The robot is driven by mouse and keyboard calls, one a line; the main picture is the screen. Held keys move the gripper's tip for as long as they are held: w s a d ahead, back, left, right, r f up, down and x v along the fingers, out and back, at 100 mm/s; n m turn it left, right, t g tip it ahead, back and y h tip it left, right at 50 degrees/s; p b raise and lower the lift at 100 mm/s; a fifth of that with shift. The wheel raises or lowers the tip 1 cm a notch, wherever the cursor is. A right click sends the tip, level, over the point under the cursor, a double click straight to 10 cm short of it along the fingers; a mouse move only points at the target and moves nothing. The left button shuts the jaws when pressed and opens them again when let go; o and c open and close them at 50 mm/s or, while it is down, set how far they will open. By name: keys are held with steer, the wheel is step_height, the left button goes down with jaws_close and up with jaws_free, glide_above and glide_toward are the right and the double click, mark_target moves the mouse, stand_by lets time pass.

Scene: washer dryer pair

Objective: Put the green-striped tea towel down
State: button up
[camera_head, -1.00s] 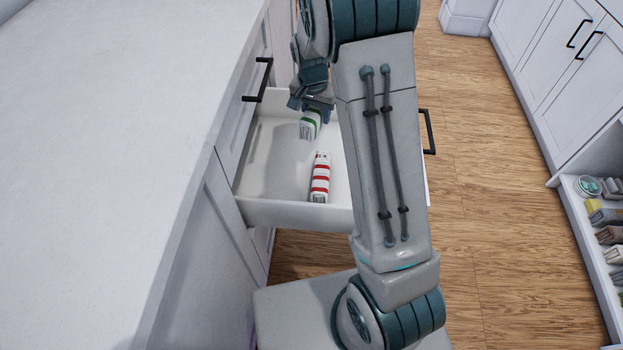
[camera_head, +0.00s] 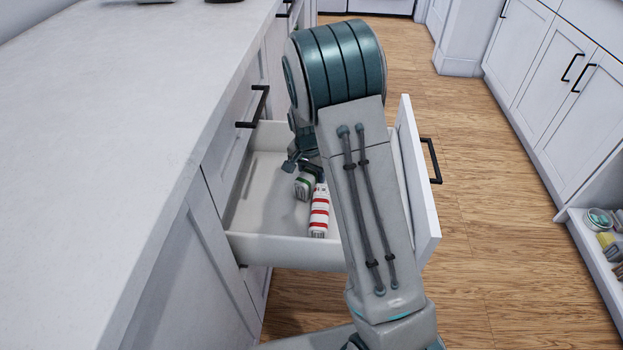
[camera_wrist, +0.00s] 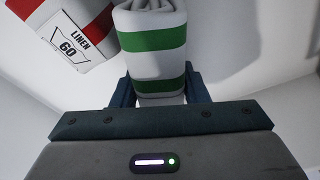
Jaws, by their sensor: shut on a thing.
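The green-striped tea towel (camera_head: 305,186) is folded into a white bundle with green bands. It is inside the open drawer (camera_head: 285,249), just left of a red-striped towel (camera_head: 319,212). My gripper (camera_head: 302,166) is shut on the green-striped towel, with blue fingers on both sides of it in the wrist view (camera_wrist: 158,92). The green-striped towel fills the middle of the wrist view (camera_wrist: 152,45). The red-striped towel, with a "LINEN 60" label, shows at the upper left there (camera_wrist: 72,35). I cannot tell whether the held towel touches the drawer floor.
The white counter (camera_head: 110,130) runs along the left. The drawer front with its black handle (camera_head: 432,160) stands out over the wood floor (camera_head: 500,260). The drawer floor left of the towels is clear. An open lower shelf (camera_head: 600,240) with several items is at the right.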

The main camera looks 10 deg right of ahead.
steer(key=shift+f, duration=0.35)
steer(key=shift+f, duration=0.1)
steer(key=shift+f, duration=0.1)
steer(key=o, duration=1)
